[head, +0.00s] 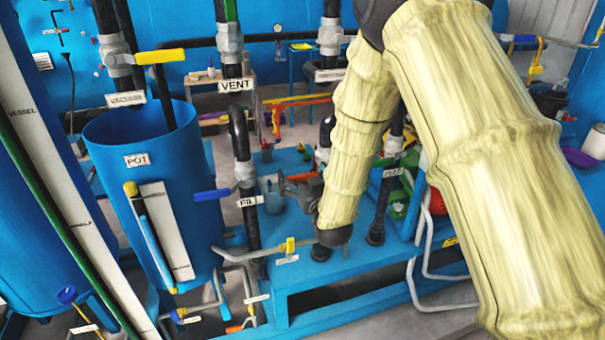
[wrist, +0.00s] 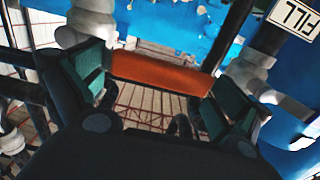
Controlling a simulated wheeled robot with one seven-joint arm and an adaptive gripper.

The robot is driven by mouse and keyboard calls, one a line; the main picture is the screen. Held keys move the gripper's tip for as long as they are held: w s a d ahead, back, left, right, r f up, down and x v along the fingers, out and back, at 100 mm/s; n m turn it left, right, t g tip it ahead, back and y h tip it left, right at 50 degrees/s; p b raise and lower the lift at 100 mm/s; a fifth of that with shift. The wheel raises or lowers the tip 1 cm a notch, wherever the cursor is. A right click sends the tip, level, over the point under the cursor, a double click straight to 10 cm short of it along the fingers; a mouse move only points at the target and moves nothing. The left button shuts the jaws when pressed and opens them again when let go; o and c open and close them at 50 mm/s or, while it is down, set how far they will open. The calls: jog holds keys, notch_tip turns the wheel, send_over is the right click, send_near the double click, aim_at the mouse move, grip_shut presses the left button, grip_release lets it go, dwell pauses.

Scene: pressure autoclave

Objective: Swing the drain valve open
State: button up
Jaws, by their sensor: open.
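A flat orange-red valve lever (wrist: 160,72) lies between the two spread fingers of my gripper (wrist: 155,95) in the wrist view. The left finger is close to its left end; whether it touches cannot be told. In the head view my gripper (head: 294,190) is open beside a red lever (head: 302,177), just right of the pipe with the FILL label (head: 249,201). No drain label is readable, so I cannot tell whether this lever is the drain valve's. My arm hides part of the piping behind it.
The blue pot (head: 150,170) stands at left. A blue lever (head: 212,194) sits left of the FILL pipe. A yellow lever (head: 160,56) is near the VACUUM label (head: 126,99). A blue bench (head: 380,270) and bent grey pipes (head: 418,285) lie below my arm.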

jog(key=c, duration=1.3)
